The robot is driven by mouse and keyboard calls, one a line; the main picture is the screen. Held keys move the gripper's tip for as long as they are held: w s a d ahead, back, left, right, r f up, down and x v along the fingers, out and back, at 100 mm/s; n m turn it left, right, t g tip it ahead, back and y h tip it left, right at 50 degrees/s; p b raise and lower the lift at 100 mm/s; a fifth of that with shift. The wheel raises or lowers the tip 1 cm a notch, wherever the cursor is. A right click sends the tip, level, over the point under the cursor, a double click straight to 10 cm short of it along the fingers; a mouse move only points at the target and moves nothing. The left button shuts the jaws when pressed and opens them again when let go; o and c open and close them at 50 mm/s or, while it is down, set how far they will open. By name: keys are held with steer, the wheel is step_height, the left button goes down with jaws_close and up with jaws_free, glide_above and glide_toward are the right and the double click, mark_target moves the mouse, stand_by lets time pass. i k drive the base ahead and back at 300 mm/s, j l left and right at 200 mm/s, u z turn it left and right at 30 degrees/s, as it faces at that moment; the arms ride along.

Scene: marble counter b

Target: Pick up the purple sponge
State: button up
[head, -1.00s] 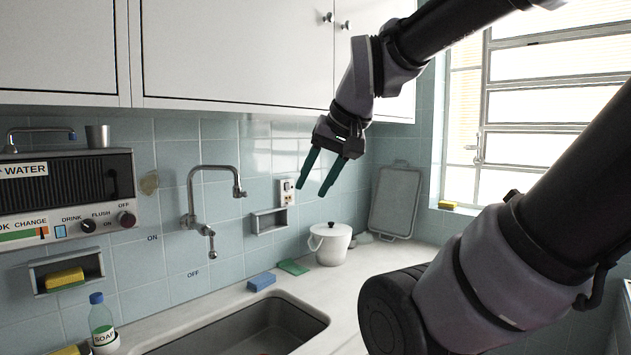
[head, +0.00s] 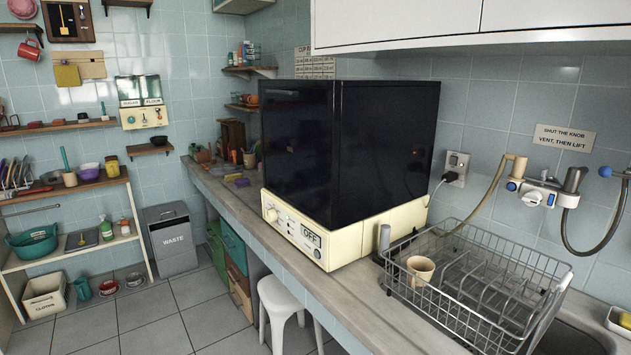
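A wire dish rack (head: 470,285) holding a beige cup (head: 420,269) stands on the near counter by the sink. A white stool (head: 287,305) stands against the counter front. A grey waste bin (head: 170,238) and laden shelves (head: 70,190) line the left. Tiled floor between is open.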

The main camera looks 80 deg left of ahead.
mark_target(242, 183)
steer(key=u, duration=3.1)
steer(key=i+j+u, duration=0.15)
steer(key=i+u, duration=0.15)
steer(key=i, duration=0.2)
steer(key=i+u, duration=0.3)
steer(key=i, duration=0.25)
steer(key=i+j, duration=0.1)
steer(key=i, duration=0.8)
steer(key=i+z, duration=0.1)
steer(key=i, duration=0.85)
steer(key=i+j+z, duration=0.15)
steer(key=i+z, duration=0.3)
steer(key=i+j+z, duration=0.95)
